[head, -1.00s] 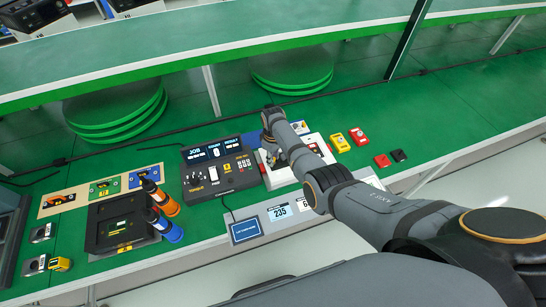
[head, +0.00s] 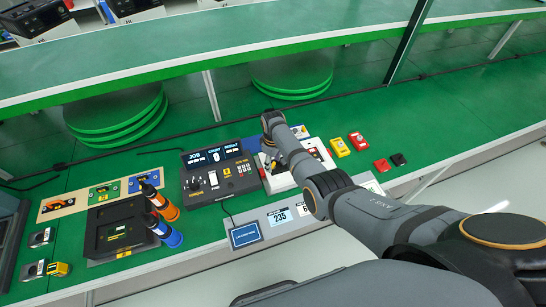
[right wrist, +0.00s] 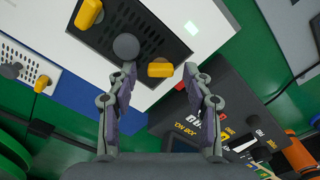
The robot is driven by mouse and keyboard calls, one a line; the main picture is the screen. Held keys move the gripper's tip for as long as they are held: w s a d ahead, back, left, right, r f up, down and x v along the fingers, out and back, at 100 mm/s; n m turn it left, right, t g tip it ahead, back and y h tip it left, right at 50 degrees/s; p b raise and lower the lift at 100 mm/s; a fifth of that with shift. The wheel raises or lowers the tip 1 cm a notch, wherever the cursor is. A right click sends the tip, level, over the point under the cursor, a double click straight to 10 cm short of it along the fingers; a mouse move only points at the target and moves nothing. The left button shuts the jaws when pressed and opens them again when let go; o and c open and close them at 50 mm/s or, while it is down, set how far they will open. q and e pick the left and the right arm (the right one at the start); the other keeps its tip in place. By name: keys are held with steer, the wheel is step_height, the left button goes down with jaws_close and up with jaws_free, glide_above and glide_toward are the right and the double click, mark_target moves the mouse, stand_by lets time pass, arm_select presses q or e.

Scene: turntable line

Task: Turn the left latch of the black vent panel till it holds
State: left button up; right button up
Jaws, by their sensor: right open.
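The black vent panel (right wrist: 112,30) lies on a white housing (right wrist: 208,30) in the right wrist view. It has slots, a round grey knob (right wrist: 126,46) and two yellow latches. The left latch (right wrist: 160,70), on the side toward the dark control box, lies crosswise in the picture. The other latch (right wrist: 88,13) is tilted steeply. My right gripper (right wrist: 160,66) is open, its fingertips on either side of the left latch; contact cannot be told. In the head view my right arm hides most of the housing (head: 277,183). My left gripper is not in view.
A dark control box (head: 219,178) stands left of the housing. Orange (head: 164,206) and blue (head: 166,232) cylinders stand beside a black tray (head: 92,245). Yellow (head: 340,148) and red (head: 358,141) blocks lie to the right. The green table beyond them is mostly clear.

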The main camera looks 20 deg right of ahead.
mark_target(273, 164)
step_height(273, 164, up, 12)
steer(key=shift+f, duration=0.15)
stand_by(0.5)
